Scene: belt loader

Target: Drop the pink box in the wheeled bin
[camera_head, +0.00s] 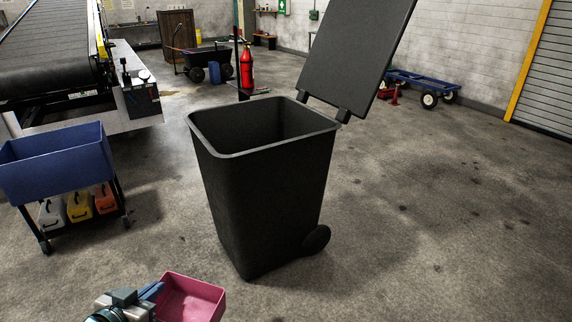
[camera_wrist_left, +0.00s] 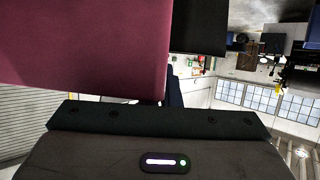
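The pink box (camera_head: 194,299) is an open-topped bin at the bottom of the head view. My left gripper (camera_head: 148,296) is at its left wall and appears shut on it. In the left wrist view the pink box (camera_wrist_left: 90,45) fills the upper left, right in front of the gripper. The wheeled bin (camera_head: 262,185) is black and stands upright in the middle of the head view, beyond the pink box. Its lid (camera_head: 357,50) is swung open to the back right and its mouth is clear. The inside bottom of the bin is hidden. My right gripper is not in view.
A red fire extinguisher (camera_head: 246,68) and a blue trolley (camera_head: 425,84) are further back. The floor at the right is free.

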